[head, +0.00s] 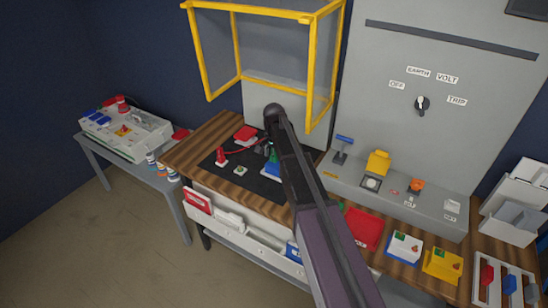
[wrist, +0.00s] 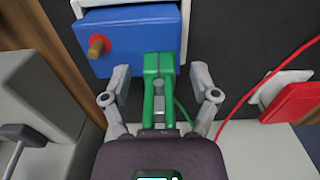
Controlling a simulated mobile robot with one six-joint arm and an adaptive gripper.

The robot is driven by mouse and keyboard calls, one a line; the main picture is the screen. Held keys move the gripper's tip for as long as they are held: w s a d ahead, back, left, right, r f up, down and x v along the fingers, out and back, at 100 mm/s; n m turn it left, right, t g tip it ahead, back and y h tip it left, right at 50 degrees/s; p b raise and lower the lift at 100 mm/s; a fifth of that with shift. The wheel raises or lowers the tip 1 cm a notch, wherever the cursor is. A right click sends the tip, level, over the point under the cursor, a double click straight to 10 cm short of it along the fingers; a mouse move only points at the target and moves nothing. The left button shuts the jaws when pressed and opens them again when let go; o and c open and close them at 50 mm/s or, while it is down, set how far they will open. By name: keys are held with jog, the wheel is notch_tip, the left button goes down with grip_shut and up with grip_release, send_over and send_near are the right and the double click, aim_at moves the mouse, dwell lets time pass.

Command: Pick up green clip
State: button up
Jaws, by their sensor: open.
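The green clip (wrist: 160,90) is in the middle of the wrist view, its head against the front of a blue box (wrist: 130,35) with a brass post. Its two arms reach back toward my gripper (wrist: 160,75). My gripper is open, with one finger on each side of the clip and a visible gap on both sides. In the head view a bit of the green clip (head: 272,155) and the blue box (head: 271,170) show beside my arm, which hides most of both.
A thin green cable trails right of the clip. A red cable (wrist: 262,82) runs to a red block (wrist: 295,103) at right. A grey console (wrist: 35,95) with a lever stands close at left. A yellow frame (head: 243,78) hangs above the bench.

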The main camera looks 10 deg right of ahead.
aim_at(274, 155)
dwell(0.4)
grip_shut()
jog(key=shift+r, duration=0.1)
notch_tip(274, 155, up, 3)
jog(key=p, duration=0.3)
jog(key=shift+r, duration=0.15)
jog(key=s+d+r+p, duration=0.1)
jog(key=s+p, duration=0.1)
jog(key=s, duration=1.4)
jog(key=shift+r, duration=0.25)
